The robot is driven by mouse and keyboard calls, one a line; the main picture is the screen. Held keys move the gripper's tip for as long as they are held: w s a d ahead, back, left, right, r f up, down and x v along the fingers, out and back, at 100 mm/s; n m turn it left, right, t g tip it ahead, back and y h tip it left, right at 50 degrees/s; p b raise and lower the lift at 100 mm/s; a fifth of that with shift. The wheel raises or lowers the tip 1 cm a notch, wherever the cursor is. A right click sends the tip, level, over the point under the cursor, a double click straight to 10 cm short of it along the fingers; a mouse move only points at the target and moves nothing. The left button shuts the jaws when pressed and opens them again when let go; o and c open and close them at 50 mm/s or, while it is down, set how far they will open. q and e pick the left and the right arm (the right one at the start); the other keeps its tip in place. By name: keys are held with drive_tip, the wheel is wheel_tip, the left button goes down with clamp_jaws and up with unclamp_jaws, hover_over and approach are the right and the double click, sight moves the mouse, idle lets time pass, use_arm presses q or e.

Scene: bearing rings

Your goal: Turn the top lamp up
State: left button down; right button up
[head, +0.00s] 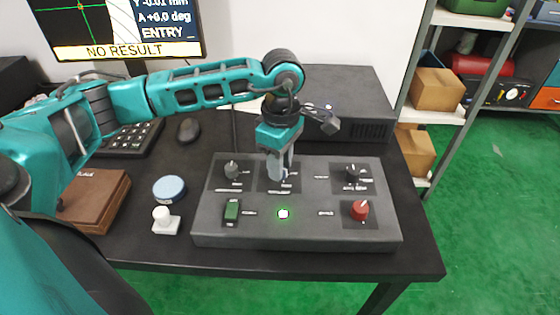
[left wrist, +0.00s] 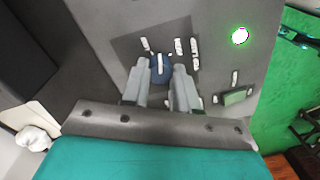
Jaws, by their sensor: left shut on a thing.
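A grey control panel (head: 300,233) lies on the dark desk with several knobs, a green rocker switch and a lit lamp. My left gripper (head: 281,172) points down at the panel's back middle. Its fingers are shut on a blue knob (left wrist: 160,66) with a white pointer line, which shows between the fingertips in the left wrist view. In the head view the fingers mostly hide this knob. White marks stand beside it; I cannot read them. The small round lamp (head: 283,213) glows white with a green rim. My right gripper is not in view.
Other panel controls are a grey knob (head: 232,169), a black knob (head: 352,174), a red knob (head: 360,209) and the green switch (head: 232,210). A blue-topped round thing (head: 169,188) and a white piece (head: 164,220) stand left. A monitor (head: 115,25) reads NO RESULT.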

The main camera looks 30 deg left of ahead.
use_arm(q)
drive_tip(key=shift+r, duration=0.1)
drive_tip(key=c, duration=0.9)
unclamp_jaws()
drive_tip(key=shift+o, duration=0.2)
wheel_tip(320, 180, up, 13)
drive_tip(key=p, duration=0.2)
drive_tip(key=shift+w, duration=0.25)
